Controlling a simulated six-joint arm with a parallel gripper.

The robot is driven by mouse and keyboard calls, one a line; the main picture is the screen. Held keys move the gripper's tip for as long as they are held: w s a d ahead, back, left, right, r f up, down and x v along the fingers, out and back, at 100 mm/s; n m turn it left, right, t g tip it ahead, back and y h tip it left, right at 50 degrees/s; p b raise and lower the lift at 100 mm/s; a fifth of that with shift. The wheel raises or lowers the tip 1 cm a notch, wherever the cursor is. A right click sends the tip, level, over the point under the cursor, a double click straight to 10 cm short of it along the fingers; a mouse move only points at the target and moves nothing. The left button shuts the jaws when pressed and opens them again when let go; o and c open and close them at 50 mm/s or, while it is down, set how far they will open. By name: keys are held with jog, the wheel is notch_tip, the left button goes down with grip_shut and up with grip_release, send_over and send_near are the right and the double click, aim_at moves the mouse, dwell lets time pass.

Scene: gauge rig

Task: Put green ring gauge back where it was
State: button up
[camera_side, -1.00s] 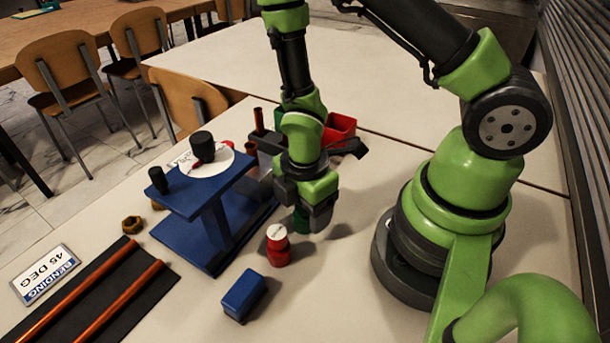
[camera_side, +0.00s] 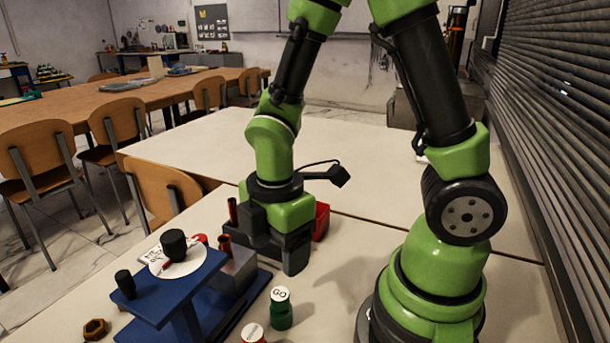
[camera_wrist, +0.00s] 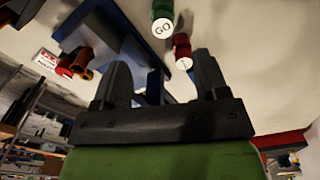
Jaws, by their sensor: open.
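The green ring gauge (camera_side: 281,313), with a white top marked GO, stands upright on the light table; it also shows at the top of the wrist view (camera_wrist: 161,20). A red gauge (camera_side: 253,334) with a white top stands close by, cut off by the bottom edge of the side view; it is whole in the wrist view (camera_wrist: 182,52). My gripper (camera_side: 294,270) is behind the green gauge and clear of it. In the wrist view, the two fingers (camera_wrist: 162,68) are apart with nothing between them.
A blue stand (camera_side: 165,302) with a white disc (camera_side: 185,266) and black knobs is left of the gauges. A copper tube (camera_side: 232,211) and a red bin (camera_side: 321,221) are beside my gripper. A brass nut (camera_side: 95,329) lies at front left. The table behind is clear.

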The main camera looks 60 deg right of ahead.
jog(key=s+r+m+t+y, duration=0.1)
jog(key=s+r+m+t, duration=0.2)
jog(key=r+m, duration=0.5)
jog(key=s+d+r+m+t+y, duration=0.1)
jog(key=s+r+m+t, duration=0.2)
jog(key=r+m, duration=0.6)
jog(key=shift+r+m+t, duration=0.15)
jog(key=shift+m+t, duration=0.35)
